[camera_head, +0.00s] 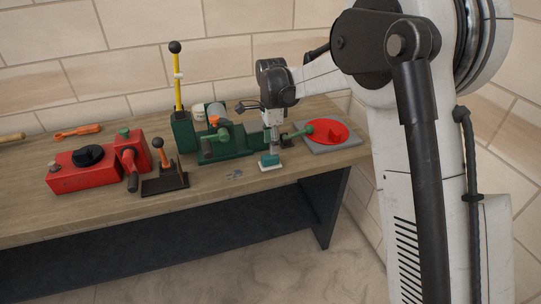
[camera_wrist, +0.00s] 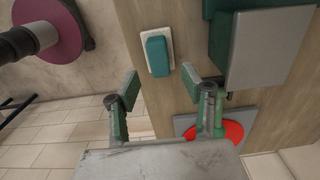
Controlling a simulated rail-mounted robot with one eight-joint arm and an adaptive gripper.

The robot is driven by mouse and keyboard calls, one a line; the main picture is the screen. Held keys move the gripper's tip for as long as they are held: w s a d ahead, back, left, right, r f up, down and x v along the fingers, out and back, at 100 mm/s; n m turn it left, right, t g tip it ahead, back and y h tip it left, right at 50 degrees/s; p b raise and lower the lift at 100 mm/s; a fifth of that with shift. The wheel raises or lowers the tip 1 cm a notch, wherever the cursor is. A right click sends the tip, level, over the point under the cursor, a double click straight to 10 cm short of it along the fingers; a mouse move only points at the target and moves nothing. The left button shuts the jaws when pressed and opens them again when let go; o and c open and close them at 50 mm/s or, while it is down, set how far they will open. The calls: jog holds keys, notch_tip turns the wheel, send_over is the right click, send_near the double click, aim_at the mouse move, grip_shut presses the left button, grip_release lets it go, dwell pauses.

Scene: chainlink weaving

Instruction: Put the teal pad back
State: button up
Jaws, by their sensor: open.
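The teal pad (camera_head: 270,159) lies near the bench's front edge, on a thin pale base (camera_head: 273,168). In the wrist view, the teal pad (camera_wrist: 157,53) shows as a rounded block on its cream base (camera_wrist: 169,37). My gripper (camera_head: 272,141) is over the pad in the head view. In the wrist view, my gripper (camera_wrist: 160,87) is open and empty, with its two fingers spread wide. The pad appears just beyond the gap between the fingertips, not gripped. The exact height of the fingertips above it cannot be told.
The green machine (camera_head: 222,143) stands just left of my gripper. A red disc (camera_head: 327,132) on a grey plate (camera_head: 352,139) is to the right, with a green handle reaching over it. Red machines (camera_head: 85,170) and a small black lever stand (camera_head: 163,183) are further left.

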notch_tip(320, 180, up, 7)
jog(key=s+d+r+n+t, duration=0.2)
jog(key=s+d+r+n, duration=0.1)
jog(key=s+d+r, duration=0.4)
jog(key=s+d+r+n+t, duration=0.1)
jog(key=s+d+r+n, duration=0.4)
jog(key=s, duration=0.5)
jog(key=s+d+f+n+t, duration=0.2)
jog(key=s+d+f+n, duration=0.1)
jog(key=s, duration=0.6)
jog(key=s+d+f+n+t+b, duration=0.1)
jog(key=s+d+f, duration=0.4)
jog(key=s, duration=0.5)
jog(key=shift+d+n+t, duration=0.3)
jog(key=shift+n+t, duration=0.3)
jog(key=shift+n, duration=0.5)
